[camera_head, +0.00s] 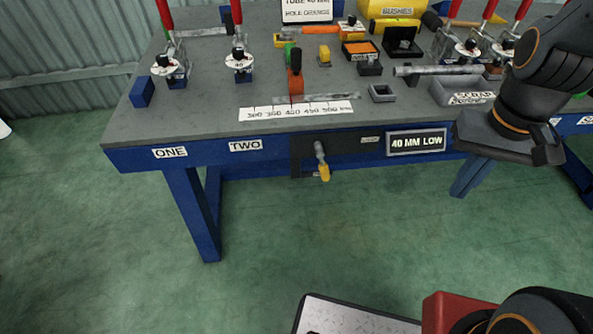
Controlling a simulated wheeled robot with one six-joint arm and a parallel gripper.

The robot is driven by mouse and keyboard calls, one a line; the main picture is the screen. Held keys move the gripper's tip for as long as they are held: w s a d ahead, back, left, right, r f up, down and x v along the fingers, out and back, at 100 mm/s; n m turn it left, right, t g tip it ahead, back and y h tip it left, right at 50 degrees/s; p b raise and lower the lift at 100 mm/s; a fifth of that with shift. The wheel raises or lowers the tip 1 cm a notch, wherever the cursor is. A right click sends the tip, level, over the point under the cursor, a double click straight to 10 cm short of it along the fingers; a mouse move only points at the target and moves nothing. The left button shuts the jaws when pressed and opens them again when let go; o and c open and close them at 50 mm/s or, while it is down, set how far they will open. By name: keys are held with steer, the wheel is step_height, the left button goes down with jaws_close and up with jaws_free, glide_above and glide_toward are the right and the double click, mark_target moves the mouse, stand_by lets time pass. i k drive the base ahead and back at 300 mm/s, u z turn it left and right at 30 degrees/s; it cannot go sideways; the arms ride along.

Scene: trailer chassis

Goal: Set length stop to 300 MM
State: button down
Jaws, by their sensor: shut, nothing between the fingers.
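The length stop (295,84) is an orange upright block with a dark knob on top. It stands on a metal rail (330,97) behind a white millimetre scale (296,111) on the bench top. The scale's small numbers run from about 300 at the left to 500 at the right. The stop stands near the 400 mark, right of the 300 end; its exact reading is hard to tell. My gripper (510,148) is at the right, in front of the bench's front edge, well apart from the stop. It is shut and empty; its fingertips are hard to make out.
Red-handled clamps (239,62) stand at the bench's back left, with more at the back right. A yellow-gripped lever (322,165) hangs on the front below the scale. A display (416,142) reads "40 MM LOW". A grey scrap tray (462,92) lies near my gripper.

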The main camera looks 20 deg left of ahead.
mark_target(295, 79)
steer(key=u, duration=0.95)
